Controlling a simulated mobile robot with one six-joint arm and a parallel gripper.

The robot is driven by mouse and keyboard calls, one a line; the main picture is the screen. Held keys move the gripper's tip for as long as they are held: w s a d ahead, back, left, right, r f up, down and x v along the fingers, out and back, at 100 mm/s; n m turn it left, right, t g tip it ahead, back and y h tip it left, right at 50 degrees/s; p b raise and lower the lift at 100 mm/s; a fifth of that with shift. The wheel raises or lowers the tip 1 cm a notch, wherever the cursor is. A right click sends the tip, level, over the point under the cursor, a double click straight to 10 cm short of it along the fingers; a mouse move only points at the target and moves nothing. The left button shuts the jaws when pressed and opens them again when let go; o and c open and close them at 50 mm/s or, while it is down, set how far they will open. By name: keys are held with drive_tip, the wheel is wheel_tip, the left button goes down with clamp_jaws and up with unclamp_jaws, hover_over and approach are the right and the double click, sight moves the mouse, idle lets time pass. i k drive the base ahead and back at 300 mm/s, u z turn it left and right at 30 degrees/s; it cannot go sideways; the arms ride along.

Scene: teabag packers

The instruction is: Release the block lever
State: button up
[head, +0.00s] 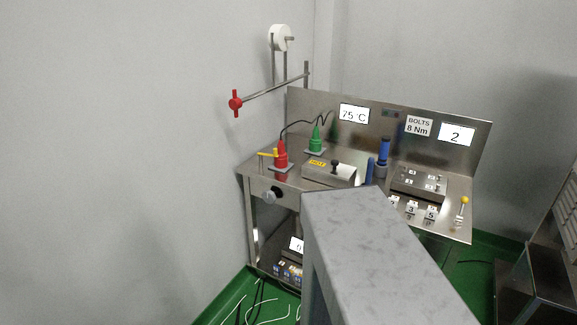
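A steel bench (256,172) with an upright back panel stands in the corner of the room. A lever with a yellow knob (463,200) stands upright at the bench's right front corner. It is beside a metal block (419,182) with several numbered spots on top. A yellow-handled part (267,154) sits at the left end, beside a red fitting (281,155). I cannot tell from the picture which of these is the block lever. My gripper is not in view. The front middle of the bench is hidden.
A green fitting (316,140), a metal box with a yellow label (328,172) and a blue cylinder (384,151) stand on the bench. A rod with a red knob (235,103) sticks out at the upper left. Cables lie on the green floor (238,292).

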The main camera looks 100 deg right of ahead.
sight(464, 200)
drive_tip(key=k, duration=0.95)
drive_tip(key=u, duration=0.1)
drive_tip(key=i, duration=0.65)
drive_tip(key=u, duration=0.6)
drive_tip(key=k, duration=0.2)
drive_tip(key=z, duration=3.2)
